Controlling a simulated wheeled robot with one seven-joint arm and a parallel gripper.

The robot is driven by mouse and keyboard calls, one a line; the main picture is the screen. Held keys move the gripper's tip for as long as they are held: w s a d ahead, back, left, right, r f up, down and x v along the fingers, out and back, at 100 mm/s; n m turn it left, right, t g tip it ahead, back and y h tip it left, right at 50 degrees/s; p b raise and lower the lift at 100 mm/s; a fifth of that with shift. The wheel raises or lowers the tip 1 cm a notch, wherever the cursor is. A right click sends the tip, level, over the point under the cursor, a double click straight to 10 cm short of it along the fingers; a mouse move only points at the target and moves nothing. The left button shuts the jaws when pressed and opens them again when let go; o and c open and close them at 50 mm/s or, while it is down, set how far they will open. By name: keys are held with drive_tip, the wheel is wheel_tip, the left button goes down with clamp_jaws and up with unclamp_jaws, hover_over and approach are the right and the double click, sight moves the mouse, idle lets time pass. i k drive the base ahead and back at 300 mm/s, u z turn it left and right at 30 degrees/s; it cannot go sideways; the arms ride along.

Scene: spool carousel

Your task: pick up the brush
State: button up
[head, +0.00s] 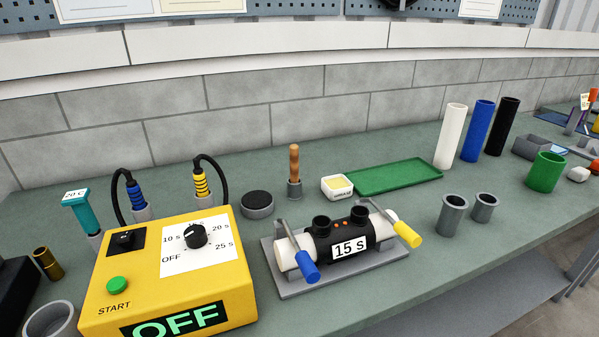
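The brush (294,160) stands upright at the back middle of the bench in the head view. Only its brown wooden handle shows. Its lower end is hidden inside a small grey holder (295,190). My gripper is not in this view.
A yellow control box (180,285) reading OFF stands front left. A black-and-white clamped unit marked 15 s (349,246) sits in front of the brush. A dark round puck (257,204) is left of the holder; a small white tub (337,187) and green tray (395,177) are right.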

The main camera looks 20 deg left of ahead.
sight(293, 149)
drive_tip(key=u, duration=2.35)
drive_tip(key=k, duration=1.2)
drive_tip(key=z, duration=0.9)
drive_tip(key=i, duration=1.05)
drive_tip(key=u, duration=0.05)
